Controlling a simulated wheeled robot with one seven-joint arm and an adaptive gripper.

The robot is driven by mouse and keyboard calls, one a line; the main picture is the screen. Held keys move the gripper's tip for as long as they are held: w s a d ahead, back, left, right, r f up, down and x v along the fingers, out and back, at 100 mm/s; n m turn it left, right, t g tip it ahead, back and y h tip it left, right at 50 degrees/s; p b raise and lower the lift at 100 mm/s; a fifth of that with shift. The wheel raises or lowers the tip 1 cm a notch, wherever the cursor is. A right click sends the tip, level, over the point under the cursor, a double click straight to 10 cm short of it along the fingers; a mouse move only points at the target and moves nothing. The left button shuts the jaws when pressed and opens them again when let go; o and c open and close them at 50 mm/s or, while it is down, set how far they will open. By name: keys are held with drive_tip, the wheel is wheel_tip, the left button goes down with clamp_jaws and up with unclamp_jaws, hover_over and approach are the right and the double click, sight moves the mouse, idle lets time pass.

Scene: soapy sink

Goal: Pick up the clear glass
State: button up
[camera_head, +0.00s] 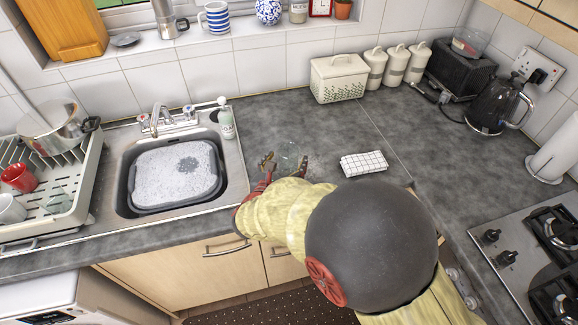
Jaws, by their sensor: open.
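My gripper (284,165) is low over the grey worktop, just right of the sink. Its fingers are apart and point away toward the back wall. A faint, see-through clear glass (290,153) shows on the worktop at the fingertips, roughly between them. Its outline is hard to make out, and I cannot tell whether the fingers touch it. My yellow-sleeved arm and its dark round joint hide the worktop's front edge and part of the gripper.
The sink holds a grey basin (133,196) of suds, with a soap bottle (226,122) at its back corner. A checked cloth (363,162) lies right of my gripper. A dish rack (84,203) stands left, a hob (535,250) right. Canisters (375,70) and a kettle (492,105) line the back.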

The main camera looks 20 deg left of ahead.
drive_tip(key=x, duration=0.2)
drive_tip(key=shift+w+f, duration=0.15)
drive_tip(key=shift+w, duration=0.15)
drive_tip(key=shift+c, duration=0.2)
drive_tip(key=c, duration=1.5)
drive_tip(key=shift+c, duration=0.4)
